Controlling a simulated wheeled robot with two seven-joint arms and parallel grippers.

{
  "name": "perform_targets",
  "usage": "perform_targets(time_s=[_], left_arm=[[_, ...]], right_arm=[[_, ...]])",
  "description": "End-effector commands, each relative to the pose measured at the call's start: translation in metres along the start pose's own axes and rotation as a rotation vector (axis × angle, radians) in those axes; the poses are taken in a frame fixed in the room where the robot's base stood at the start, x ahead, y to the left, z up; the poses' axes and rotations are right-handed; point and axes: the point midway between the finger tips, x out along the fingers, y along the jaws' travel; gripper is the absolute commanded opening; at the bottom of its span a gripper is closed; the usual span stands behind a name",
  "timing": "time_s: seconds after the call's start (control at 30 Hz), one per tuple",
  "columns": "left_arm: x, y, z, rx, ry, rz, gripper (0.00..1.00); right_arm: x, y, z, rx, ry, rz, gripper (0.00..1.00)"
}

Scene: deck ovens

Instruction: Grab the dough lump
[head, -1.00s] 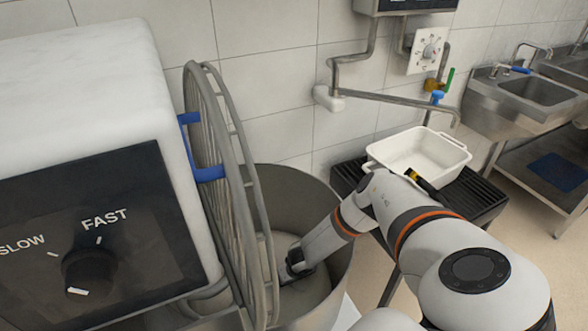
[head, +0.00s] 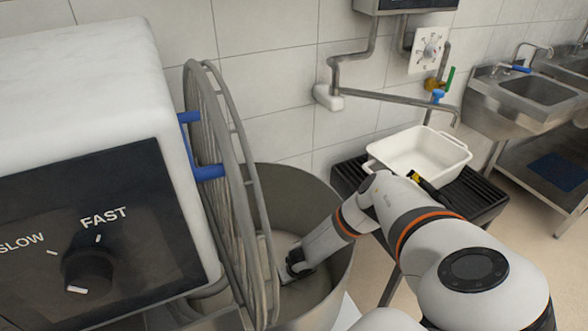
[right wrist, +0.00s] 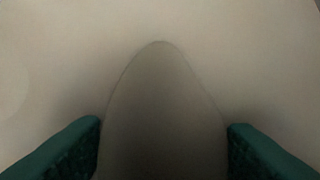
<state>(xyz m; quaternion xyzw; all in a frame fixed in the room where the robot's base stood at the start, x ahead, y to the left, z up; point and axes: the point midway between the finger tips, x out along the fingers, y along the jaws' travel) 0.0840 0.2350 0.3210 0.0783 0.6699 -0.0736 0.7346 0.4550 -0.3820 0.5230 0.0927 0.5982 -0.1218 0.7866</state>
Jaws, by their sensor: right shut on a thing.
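The dough lump (right wrist: 163,110) fills the space between the two green fingers of my right gripper (right wrist: 164,150) in the right wrist view. It is pale, smooth and rounded, and both fingers press against its sides. In the head view my right gripper (head: 291,264) reaches down into the steel mixer bowl (head: 335,225). The fingertips are hidden in the head view. My left gripper is not in view.
The wire guard (head: 228,190) stands open at the bowl's left, beside the white mixer head (head: 90,80) with its speed knob. A white tub (head: 420,155) sits on a black rack (head: 480,200) to the right. Steel sinks (head: 535,95) stand farther right.

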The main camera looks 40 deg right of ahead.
Motion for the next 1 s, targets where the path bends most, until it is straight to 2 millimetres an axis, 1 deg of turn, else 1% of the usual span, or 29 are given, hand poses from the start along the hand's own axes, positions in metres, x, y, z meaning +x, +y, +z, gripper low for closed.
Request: perform_targets(time_s=[0.3, 0.37, 0.47, 0.6, 0.8, 0.9, 1.0], left_arm=[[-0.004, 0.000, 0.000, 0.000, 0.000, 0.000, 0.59], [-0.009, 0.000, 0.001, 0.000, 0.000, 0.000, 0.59], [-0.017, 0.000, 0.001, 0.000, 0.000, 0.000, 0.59], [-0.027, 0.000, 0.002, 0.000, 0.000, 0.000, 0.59], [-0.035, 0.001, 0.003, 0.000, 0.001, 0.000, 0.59], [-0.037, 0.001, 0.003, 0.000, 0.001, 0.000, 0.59], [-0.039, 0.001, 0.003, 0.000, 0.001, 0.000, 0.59]], right_arm=[[-0.007, 0.001, 0.003, -0.001, -0.002, 0.000, 0.17], [-0.018, 0.000, 0.006, 0.004, -0.001, 0.002, 0.17], [-0.042, -0.001, 0.013, 0.003, -0.003, 0.002, 0.17], [-0.084, -0.001, 0.024, 0.006, -0.002, 0.003, 0.17], [-0.134, 0.000, 0.038, 0.003, -0.003, 0.002, 0.17], [-0.153, 0.000, 0.043, 0.002, -0.002, 0.002, 0.17], [-0.166, 0.000, 0.046, 0.001, -0.002, 0.002, 0.17]])
